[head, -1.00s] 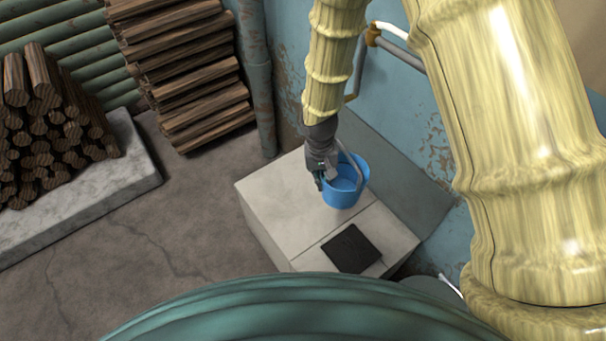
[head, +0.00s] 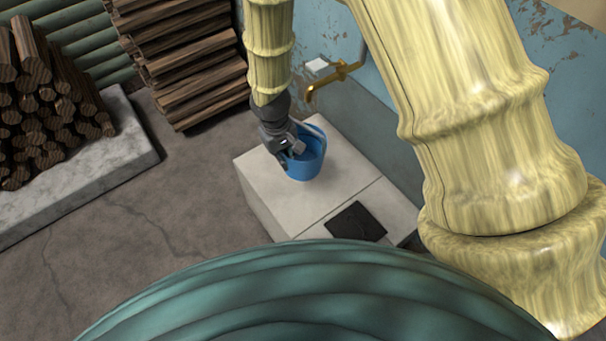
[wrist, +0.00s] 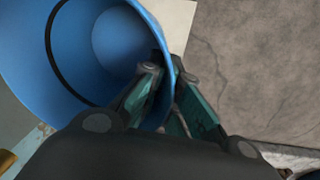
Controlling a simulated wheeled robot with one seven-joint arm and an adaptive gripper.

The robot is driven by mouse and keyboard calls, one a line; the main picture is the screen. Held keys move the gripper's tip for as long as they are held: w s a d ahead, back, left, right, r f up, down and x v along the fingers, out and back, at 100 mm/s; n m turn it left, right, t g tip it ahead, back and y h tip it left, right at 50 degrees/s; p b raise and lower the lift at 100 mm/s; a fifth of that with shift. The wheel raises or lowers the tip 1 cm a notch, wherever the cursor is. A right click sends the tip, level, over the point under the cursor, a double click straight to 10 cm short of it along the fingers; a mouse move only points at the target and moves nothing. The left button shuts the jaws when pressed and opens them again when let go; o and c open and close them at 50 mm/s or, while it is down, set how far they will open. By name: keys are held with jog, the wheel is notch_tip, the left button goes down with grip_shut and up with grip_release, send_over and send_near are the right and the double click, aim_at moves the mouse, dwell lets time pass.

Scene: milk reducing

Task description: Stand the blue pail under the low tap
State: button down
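The blue pail (head: 304,158) is over the left part of the pale block, at its far side; I cannot tell whether its base touches the top. Its handle loop stands up at the rim. My gripper (head: 291,150) is at the pail's left rim. In the wrist view the pail (wrist: 30,60) fills the upper left, and my gripper (wrist: 165,112) has one finger inside the wall and one outside, shut on the rim. A brass tap (head: 332,80) on the blue wall is just behind and right of the pail, its spout pointing down.
The pale block (head: 262,192) has a dark square plate (head: 357,222) on its near right part. A marble slab (head: 112,160) with stacked logs (head: 45,120) is at the left; more wood (head: 190,65) stands behind. The floor (head: 150,215) between is clear.

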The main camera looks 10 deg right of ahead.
jog(key=s+d+f+n+y+b, duration=0.15)
jog(key=s+f+n+b, duration=0.25)
jog(key=f+n+b, duration=0.45)
jog(key=s+d+f+n+h+b, duration=0.1)
jog(key=s+d+f+n+b, duration=0.25)
jog(key=f+n+b, duration=0.75)
jog(key=shift+w+d+f+m+t+y+b, duration=0.15)
jog(key=shift+w+d+f+m+b, duration=0.4)
jog(key=shift+w+b, duration=1.4)
jog(key=shift+w+d+f+m+t+b, duration=0.15)
jog(key=shift+w+f+m+b, duration=0.6)
jog(key=shift+w, duration=2.3)
jog(key=shift+w+d+f+m+t+y+b, duration=0.1)
jog(key=shift+w+d+f+m+b, duration=0.3)
jog(key=shift+w+m+b, duration=1.5)
jog(key=shift+w+r+n+p, duration=0.15)
jog(key=shift+w+n+p, duration=0.45)
jog(key=shift+n, duration=0.25)
jog(key=c, duration=1.7)
grip_release()
jog(key=shift+c, duration=0.2)
jog(key=shift+o, duration=0.5)
